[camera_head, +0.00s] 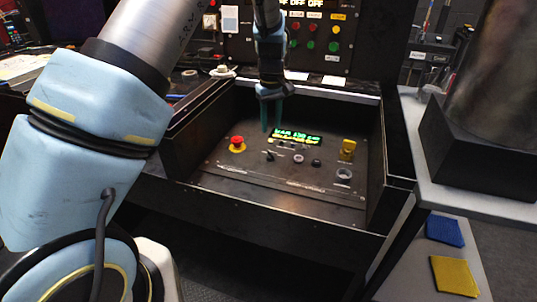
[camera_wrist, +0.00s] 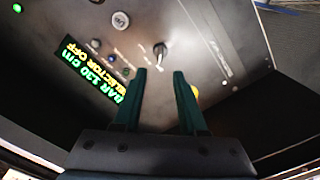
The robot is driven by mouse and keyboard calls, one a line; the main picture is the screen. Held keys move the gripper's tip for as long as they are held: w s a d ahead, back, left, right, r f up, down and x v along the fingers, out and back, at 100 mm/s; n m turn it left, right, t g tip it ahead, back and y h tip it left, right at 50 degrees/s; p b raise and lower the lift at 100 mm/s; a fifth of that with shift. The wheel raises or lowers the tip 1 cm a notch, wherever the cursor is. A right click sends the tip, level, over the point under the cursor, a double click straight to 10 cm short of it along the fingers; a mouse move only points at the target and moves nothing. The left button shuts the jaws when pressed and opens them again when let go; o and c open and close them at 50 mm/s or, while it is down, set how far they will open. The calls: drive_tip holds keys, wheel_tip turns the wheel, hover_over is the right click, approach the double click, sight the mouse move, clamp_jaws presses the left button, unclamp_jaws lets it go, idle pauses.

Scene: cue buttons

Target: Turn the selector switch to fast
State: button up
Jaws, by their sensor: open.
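The selector switch (camera_head: 269,156) is a small dark knob on the sloped console panel, left of a lit display (camera_head: 296,138). In the wrist view the selector switch (camera_wrist: 160,50) stands just beyond my fingertips, with its pointer seen end-on. The display (camera_wrist: 92,70) there reads "SELECTOR OFF" with a "130 cm" line. My gripper (camera_head: 272,130) points down over the panel, its two green fingers apart and empty. In the wrist view my gripper (camera_wrist: 159,73) has the switch roughly in line with its gap, apart from it. Markings around the switch are too small to read.
Small buttons (camera_head: 316,163), a yellow part (camera_head: 347,149) and a round grey fitting (camera_head: 344,175) lie to the right. Raised dark console walls (camera_head: 376,165) enclose the panel.

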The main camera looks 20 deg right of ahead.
sight(271, 154)
wheel_tip(271, 154, down, 10)
drive_tip(key=shift+r+p, duration=0.1)
drive_tip(key=shift+p, duration=0.75)
drive_tip(key=shift+c, duration=0.3)
clamp_jaws()
